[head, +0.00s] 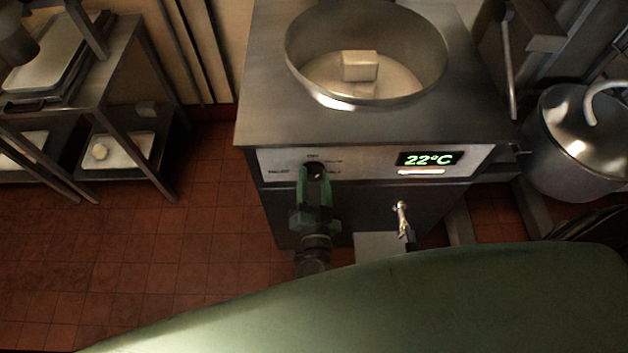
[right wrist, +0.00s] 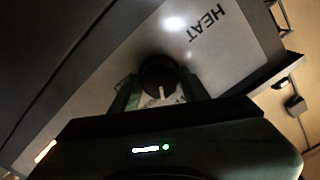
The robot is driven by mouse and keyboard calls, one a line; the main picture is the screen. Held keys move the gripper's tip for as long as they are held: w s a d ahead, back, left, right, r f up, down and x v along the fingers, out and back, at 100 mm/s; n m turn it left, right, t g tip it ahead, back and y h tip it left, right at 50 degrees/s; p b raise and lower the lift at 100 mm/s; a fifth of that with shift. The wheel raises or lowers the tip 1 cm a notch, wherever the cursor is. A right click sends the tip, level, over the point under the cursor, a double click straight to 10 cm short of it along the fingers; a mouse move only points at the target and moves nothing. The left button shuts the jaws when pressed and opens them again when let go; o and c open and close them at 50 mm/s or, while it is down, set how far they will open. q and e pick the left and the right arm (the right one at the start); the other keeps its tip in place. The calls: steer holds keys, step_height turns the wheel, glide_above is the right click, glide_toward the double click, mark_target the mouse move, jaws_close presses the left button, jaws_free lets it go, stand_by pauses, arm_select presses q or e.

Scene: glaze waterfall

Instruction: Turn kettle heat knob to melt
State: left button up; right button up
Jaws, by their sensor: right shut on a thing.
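The kettle (head: 262,110) is a steel unit with a round open bowl (head: 300,50) on top. A pale block (head: 359,66) sits in the bowl on a light mass. The black round heat knob (head: 316,168) is on the front panel; it also shows in the right wrist view (right wrist: 158,74) with a white pointer mark, below the word HEAT. My right gripper (head: 316,183) is shut on the knob, one finger on each side. The labels around the knob are partly hidden or too small to read. My left gripper is not in view.
A green display (head: 428,159) reads 22°C, with a lit bar below. A tap (head: 402,218) sticks out from the kettle's lower front. A metal pot (head: 578,140) stands at the right. A rack with trays (head: 117,150) is at the left, with bare tiled floor between.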

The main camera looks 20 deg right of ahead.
steer(key=m+b, duration=0.1)
steer(key=m, duration=0.3)
steer(key=shift+f+m+b, duration=0.15)
steer(key=shift+m+b, duration=0.15)
steer(key=m+b, duration=0.2)
steer(key=m, duration=0.2)
steer(key=shift+m, duration=0.3)
steer(key=m+b, duration=0.2)
steer(key=m, duration=0.2)
steer(key=shift+m+b, duration=1.15)
steer(key=shift+m, duration=1.05)
steer(key=o, duration=1.4)
steer(key=shift+c, duration=0.2)
steer(key=shift+s, duration=0.1)
